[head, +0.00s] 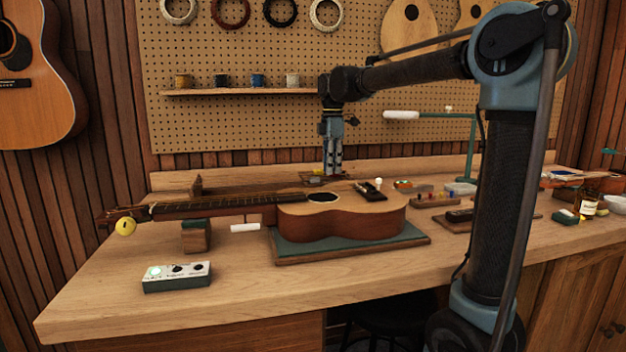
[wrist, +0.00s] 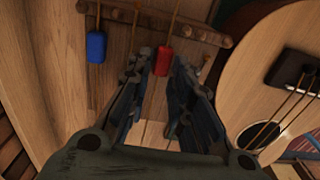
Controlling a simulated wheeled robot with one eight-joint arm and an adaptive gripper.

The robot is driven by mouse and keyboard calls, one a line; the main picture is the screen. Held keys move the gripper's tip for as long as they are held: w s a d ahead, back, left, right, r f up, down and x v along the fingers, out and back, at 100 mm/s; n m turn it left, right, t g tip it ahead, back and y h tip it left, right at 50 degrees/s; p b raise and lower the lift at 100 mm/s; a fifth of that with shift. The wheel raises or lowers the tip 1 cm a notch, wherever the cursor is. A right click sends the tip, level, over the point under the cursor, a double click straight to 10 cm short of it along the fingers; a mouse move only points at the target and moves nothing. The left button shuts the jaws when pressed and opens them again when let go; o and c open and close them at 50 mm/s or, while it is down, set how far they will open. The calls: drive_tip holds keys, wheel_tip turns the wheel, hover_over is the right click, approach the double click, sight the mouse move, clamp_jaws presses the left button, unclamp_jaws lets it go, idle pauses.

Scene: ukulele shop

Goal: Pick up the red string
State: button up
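The red string shows in the wrist view as a thin tan strand with a red block-like tag (wrist: 164,60), hanging at a wooden rack (wrist: 200,34). My gripper (wrist: 163,72) is open, its two dark fingers on either side of the lower end of the red tag. I cannot tell whether either finger touches it. In the head view my gripper (head: 332,174) points down behind the ukulele body (head: 345,222), and the red tag cannot be made out there. A blue tag (wrist: 96,46) hangs on another strand to the left in the wrist view.
The ukulele lies on a green-topped work board (head: 350,247), close to the right of my gripper in the wrist view. A pegboard with a shelf (head: 240,92) stands behind the bench. A white box with knobs (head: 177,276) sits front left. The bench front is mostly clear.

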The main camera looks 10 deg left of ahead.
drive_tip(key=shift+f, duration=0.6)
drive_tip(key=c, duration=0.4)
drive_tip(key=shift+r, duration=0.1)
wheel_tip(320, 180, up, 15)
idle(0.9)
